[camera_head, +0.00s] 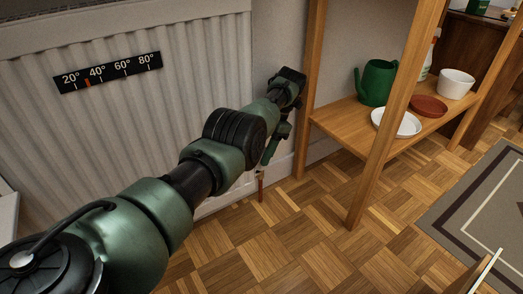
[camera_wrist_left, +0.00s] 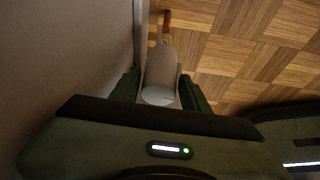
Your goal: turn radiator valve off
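The radiator (camera_head: 120,95) is a white ribbed panel on the wall at left in the head view. In the left wrist view, its valve (camera_wrist_left: 160,78) is a pale, rounded cylinder above a copper-coloured pipe (camera_wrist_left: 166,22). My left gripper (camera_wrist_left: 160,73) has one dark green finger on each side of the valve. The fingers look apart from it, with narrow gaps. In the head view my left arm reaches to the radiator's right end and hides the valve; the pipe (camera_head: 261,186) shows below. My right gripper is not in view.
A wooden shelf unit (camera_head: 340,118) stands just right of my left wrist. It holds a green watering can (camera_head: 377,83), a white plate (camera_head: 397,122), a reddish saucer (camera_head: 429,106) and a white pot (camera_head: 456,83). A temperature strip (camera_head: 108,72) is on the radiator. Parquet floor and a rug (camera_head: 480,205) lie right.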

